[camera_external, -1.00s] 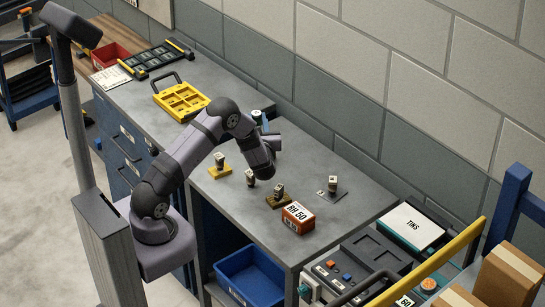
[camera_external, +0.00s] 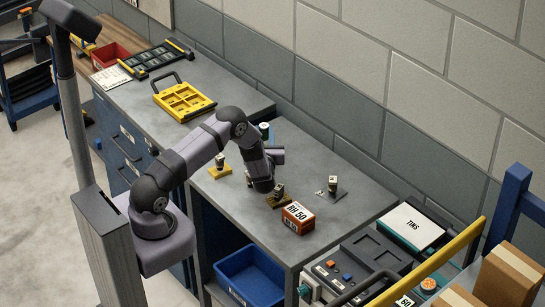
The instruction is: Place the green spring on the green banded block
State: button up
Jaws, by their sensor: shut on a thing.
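My gripper (camera_external: 263,188) points down low over the bench, beside the small dark-topped piece on the brown plate. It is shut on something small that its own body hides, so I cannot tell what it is. One small block (camera_external: 219,159) stands upright on a yellow plate at the left. Another small block (camera_external: 279,190) stands on the brown plate, just right of my gripper. A third block (camera_external: 333,182) stands on a dark grey plate farther right. A small piece (camera_external: 249,177) shows partly behind my gripper. Bands and green colours are too small to tell apart.
A red-and-white box marked RH 50 (camera_external: 298,217) sits near the bench's front edge, close to the brown plate. A yellow tray (camera_external: 184,101) lies on the rear-left bench. A blue bin (camera_external: 250,277) is below.

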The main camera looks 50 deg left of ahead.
jog(key=shift+f, duration=0.1)
jog(key=shift+f+p, duration=0.6)
jog(key=shift+f, duration=1.4)
jog(key=shift+f, duration=0.2)
jog(key=o, duration=1.1)
jog(key=shift+r, duration=0.2)
jog(key=b+v, duration=0.3)
jog(key=v, duration=0.7)
jog(key=shift+s+d+f, duration=0.1)
jog(key=shift+s+d, duration=0.05)
jog(key=shift+d, duration=0.1)
jog(key=shift+b+v, duration=0.4)
jog(key=shift+v, duration=0.35)
